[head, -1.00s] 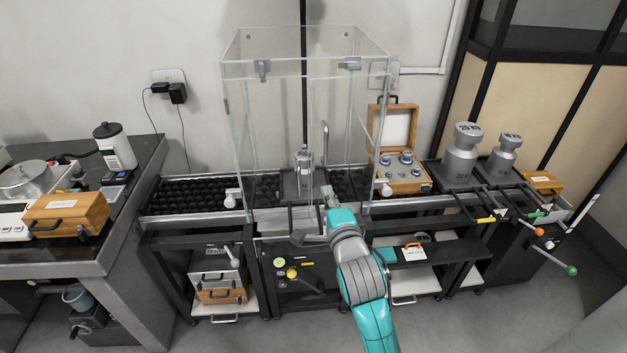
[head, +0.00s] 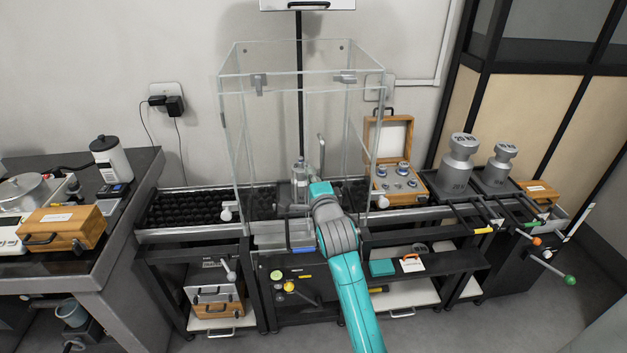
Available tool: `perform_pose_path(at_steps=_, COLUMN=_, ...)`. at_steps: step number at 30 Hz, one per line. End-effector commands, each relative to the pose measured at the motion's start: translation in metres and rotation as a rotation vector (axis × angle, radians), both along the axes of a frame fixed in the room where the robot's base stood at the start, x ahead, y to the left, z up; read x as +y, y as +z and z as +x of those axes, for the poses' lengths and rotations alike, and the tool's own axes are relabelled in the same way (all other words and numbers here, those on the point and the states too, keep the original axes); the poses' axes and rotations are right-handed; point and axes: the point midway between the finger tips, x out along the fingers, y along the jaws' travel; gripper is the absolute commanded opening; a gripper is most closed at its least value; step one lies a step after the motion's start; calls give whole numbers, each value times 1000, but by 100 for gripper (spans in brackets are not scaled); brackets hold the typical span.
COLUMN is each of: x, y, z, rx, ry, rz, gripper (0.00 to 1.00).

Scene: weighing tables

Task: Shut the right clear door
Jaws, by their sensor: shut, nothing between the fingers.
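The clear draft case (head: 300,72) stands mid-picture in the head view, over a dark weighing bench. Its right clear door (head: 364,150) is a thin transparent pane on the right side, with a white knob (head: 382,202) low at its front. How far it stands open cannot be told from this angle. My teal and grey wrist (head: 335,225) is at the lower front of the case, left of that knob. My gripper's fingers are mostly hidden behind the wrist; the gripper is shut and empty. Contact with the door cannot be seen.
A bottle-like object (head: 300,175) stands inside the case. A second white knob (head: 226,212) is at the left. An open wooden weight box (head: 398,178) and two large metal weights (head: 457,165) stand to the right. A blue bar (head: 301,250) shows below the case.

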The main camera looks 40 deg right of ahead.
Motion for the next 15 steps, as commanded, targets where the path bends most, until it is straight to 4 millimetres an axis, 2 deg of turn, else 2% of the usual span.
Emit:
perform_pose_path(at_steps=8, x=0, y=0, z=0, rx=0, ry=0, rz=0, gripper=0)
perform_pose_path(at_steps=15, x=-5, y=0, z=14, rx=0, ry=0, rz=0, gripper=0)
